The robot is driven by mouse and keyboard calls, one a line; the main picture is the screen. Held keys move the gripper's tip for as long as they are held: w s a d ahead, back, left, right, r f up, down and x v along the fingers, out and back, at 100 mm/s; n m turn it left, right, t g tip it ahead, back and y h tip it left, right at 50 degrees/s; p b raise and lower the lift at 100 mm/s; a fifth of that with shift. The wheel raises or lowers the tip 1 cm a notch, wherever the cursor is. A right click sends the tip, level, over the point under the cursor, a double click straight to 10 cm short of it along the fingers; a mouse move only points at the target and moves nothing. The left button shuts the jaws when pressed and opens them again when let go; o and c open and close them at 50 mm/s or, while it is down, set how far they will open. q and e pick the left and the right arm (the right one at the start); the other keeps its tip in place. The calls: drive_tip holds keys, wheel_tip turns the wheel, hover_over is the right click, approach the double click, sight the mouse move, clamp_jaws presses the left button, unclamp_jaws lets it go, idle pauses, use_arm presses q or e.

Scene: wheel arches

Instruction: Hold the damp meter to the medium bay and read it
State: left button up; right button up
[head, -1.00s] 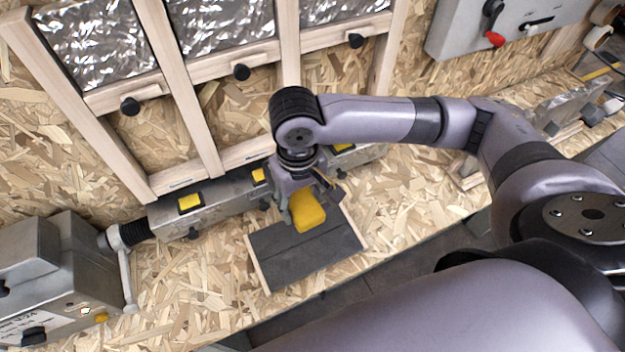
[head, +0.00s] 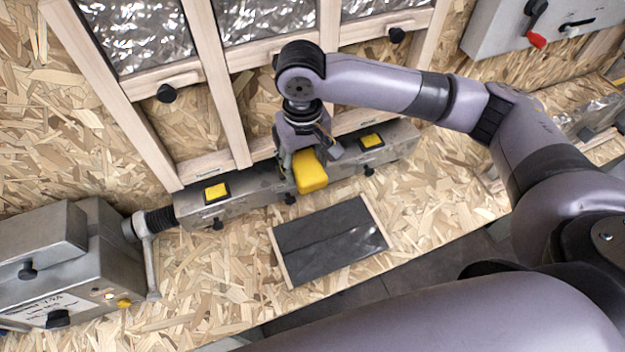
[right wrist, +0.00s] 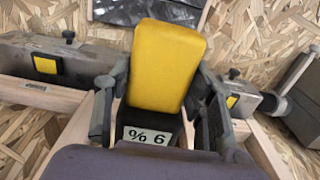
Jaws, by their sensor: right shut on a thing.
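My right gripper (head: 306,165) is shut on the damp meter (head: 311,174), a yellow block with a dark lower body. It holds the meter in front of the grey rail, below the middle bay (head: 262,112). In the right wrist view the meter (right wrist: 165,65) sits between the fingers. Its small display (right wrist: 147,137) appears upside down and seems to read 9 %. I cannot tell whether the meter touches the rail or wood. I cannot tell from labels which bay is medium. My left gripper is not in view.
The grey rail (head: 255,197) carries yellow buttons (head: 216,192) and dark knobs. A grey machine (head: 75,262) stands at left, and a grey box with a red-tipped lever (head: 500,35) is at upper right.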

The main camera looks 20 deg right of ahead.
drive_tip(key=w+p, duration=0.1)
drive_tip(key=w, duration=0.4)
drive_tip(key=shift+r, duration=0.15)
drive_tip(key=shift+w+a, duration=0.1)
drive_tip(key=shift+w, duration=0.65)
drive_tip(key=shift+w, duration=0.25)
drive_tip(key=shift+w+p, duration=0.1)
drive_tip(key=shift+p, duration=0.85)
idle(0.6)
